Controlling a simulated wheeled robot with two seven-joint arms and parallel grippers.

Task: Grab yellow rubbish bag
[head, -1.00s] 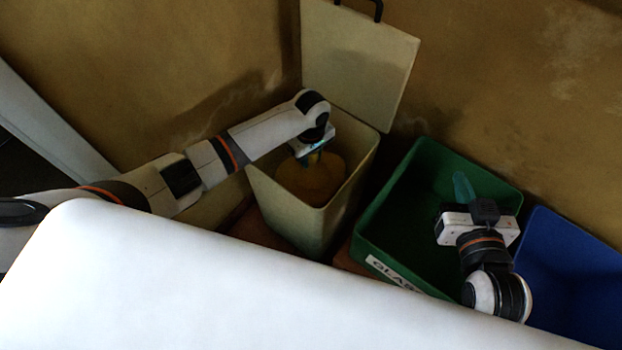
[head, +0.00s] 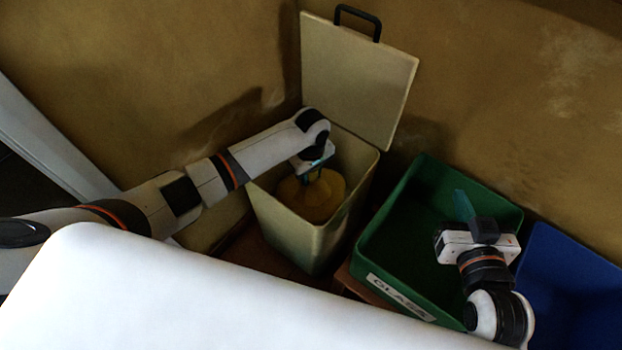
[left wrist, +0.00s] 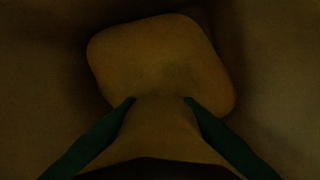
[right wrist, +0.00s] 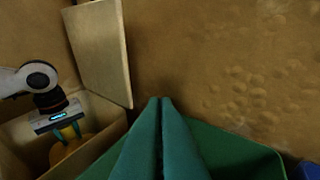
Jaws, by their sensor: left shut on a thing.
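The yellow rubbish bag (head: 313,203) sits inside the tall cream bin (head: 290,235), whose lid (head: 357,75) stands open against the wall. My left gripper (head: 313,178) reaches down into the bin and is shut on the top of the bag. In the left wrist view the bag (left wrist: 160,65) fills the middle, with its neck between the two teal fingers (left wrist: 160,103). The bag also shows in the right wrist view (right wrist: 66,147). My right gripper (head: 463,205) is over the green bin, and its fingers are together and empty in the right wrist view (right wrist: 160,102).
A green bin (head: 375,245) labelled GLASS stands right of the cream bin. A blue bin (head: 575,260) is further right. A brown wall (head: 480,90) rises close behind the bins. A white surface of uncertain identity covers the front of the head view.

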